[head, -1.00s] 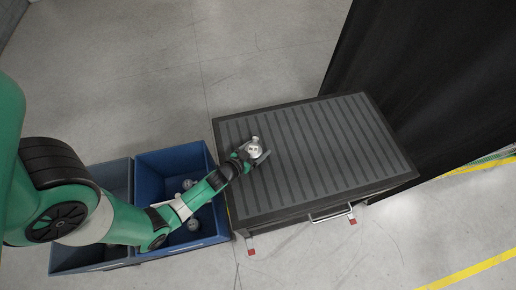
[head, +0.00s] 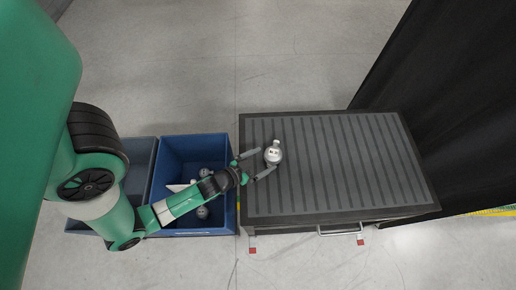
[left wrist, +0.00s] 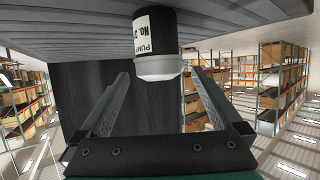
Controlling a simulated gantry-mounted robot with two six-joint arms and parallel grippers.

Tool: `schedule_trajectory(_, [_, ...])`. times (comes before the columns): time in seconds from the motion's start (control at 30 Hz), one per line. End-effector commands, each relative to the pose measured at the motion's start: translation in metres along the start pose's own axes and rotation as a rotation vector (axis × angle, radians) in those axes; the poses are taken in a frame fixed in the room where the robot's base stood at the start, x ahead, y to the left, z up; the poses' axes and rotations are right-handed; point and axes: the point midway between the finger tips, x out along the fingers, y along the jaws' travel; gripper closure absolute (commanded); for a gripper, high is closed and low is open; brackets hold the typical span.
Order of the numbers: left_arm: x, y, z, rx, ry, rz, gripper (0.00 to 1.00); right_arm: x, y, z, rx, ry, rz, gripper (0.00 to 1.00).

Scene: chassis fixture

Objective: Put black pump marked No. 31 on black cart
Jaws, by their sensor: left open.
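The pump (head: 273,156) stands on the ribbed top of the black cart (head: 345,165), near its left side. In the left wrist view the pump (left wrist: 158,40) is black with a pale rounded end and a white label reading "PUMP No. 3"; any further digit is cut off. That view shows the cart top (left wrist: 80,25) upside down along its upper edge. My left gripper (head: 260,164) is open just left of the pump, with its fingertips pointing at it and a small gap between. My right gripper is in neither view.
A blue bin (head: 236,142) with several pale, round-ended parts (head: 203,212) stands left of the cart, under my left arm. A greyer bin (head: 140,150) adjoins it. Most of the cart top is bare. A black curtain (head: 450,110) hangs behind the cart at right.

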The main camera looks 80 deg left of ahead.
Motion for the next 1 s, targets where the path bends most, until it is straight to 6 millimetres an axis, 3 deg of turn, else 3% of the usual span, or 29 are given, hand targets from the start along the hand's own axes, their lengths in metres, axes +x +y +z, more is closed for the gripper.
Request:
schedule_trajectory(0.2, [-0.025, 0.0, 0.001, 0.0, 0.0, 0.001, 0.0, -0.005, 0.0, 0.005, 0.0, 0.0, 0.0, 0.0])
schedule_trajectory(0.57, [-0.026, 0.0, 0.0, 0.0, 0.001, 0.0, 0.0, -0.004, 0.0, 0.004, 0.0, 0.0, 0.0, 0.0])
schedule_trajectory(0.67, [-0.021, 0.002, -0.009, 0.001, 0.017, 0.004, 0.0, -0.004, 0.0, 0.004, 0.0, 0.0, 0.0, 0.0])
schedule_trajectory(0.77, [0.002, 0.011, -0.051, 0.006, 0.09, 0.022, 0.0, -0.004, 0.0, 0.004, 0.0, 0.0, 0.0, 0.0])
schedule_trajectory(0.83, [0.023, 0.025, -0.106, 0.006, 0.182, 0.049, 0.0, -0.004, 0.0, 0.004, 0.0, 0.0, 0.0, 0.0])
schedule_trajectory(0.87, [0.032, 0.034, -0.135, 0.006, 0.228, 0.064, 0.0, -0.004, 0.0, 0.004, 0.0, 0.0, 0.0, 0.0])
schedule_trajectory(0.9, [0.04, 0.047, -0.178, 0.003, 0.295, 0.088, 0.0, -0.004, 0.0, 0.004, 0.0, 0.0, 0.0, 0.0])
schedule_trajectory(0.97, [0.045, 0.071, -0.246, -0.005, 0.399, 0.131, 0.0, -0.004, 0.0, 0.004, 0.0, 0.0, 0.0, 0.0])
schedule_trajectory(1.0, [0.042, 0.088, -0.291, -0.012, 0.466, 0.162, 0.0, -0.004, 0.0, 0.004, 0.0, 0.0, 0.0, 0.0])
